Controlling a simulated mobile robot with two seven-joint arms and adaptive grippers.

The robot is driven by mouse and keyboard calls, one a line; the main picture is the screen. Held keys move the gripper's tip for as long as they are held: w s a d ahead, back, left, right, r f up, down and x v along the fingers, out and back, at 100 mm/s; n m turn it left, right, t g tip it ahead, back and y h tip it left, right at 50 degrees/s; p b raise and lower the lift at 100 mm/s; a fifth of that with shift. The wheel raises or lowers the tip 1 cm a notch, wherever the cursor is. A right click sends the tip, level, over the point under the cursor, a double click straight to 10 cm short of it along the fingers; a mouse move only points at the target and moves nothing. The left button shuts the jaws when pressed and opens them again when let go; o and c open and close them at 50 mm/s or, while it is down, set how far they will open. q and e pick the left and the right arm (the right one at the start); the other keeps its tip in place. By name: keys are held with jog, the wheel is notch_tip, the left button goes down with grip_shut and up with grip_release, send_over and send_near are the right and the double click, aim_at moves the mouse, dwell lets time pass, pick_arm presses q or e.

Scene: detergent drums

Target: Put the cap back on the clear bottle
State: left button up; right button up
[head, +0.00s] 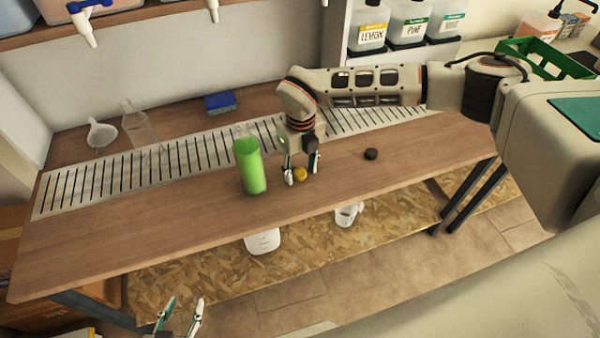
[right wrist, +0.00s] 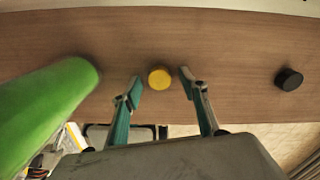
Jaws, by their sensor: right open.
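A small yellow cap (head: 300,174) lies on the wooden table. My right gripper (head: 302,178) is open, its fingertips on either side of this cap and not closed on it. The right wrist view shows the yellow cap (right wrist: 159,78) between the open fingers (right wrist: 158,80). A black cap (head: 371,154) lies apart to the right. A see-through empty bottle (head: 138,124) stands at the back left. A see-through bottle of green liquid (head: 250,167) stands left of my right gripper. My left gripper (head: 180,312) is open and empty, low in front of the table.
A white funnel (head: 101,134) and a blue sponge (head: 220,102) are at the back of the table (head: 130,232). A slotted drain strip (head: 90,185) runs along it. White jugs, one of them (head: 262,241), stand on the lower shelf. The table's front left is clear.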

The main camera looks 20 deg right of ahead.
aim_at(301, 172)
jog(key=shift+r, duration=0.1)
jog(key=c, duration=0.8)
jog(key=shift+o, duration=0.2)
notch_tip(301, 172, up, 20)
jog(key=p, duration=0.1)
dwell(0.4)
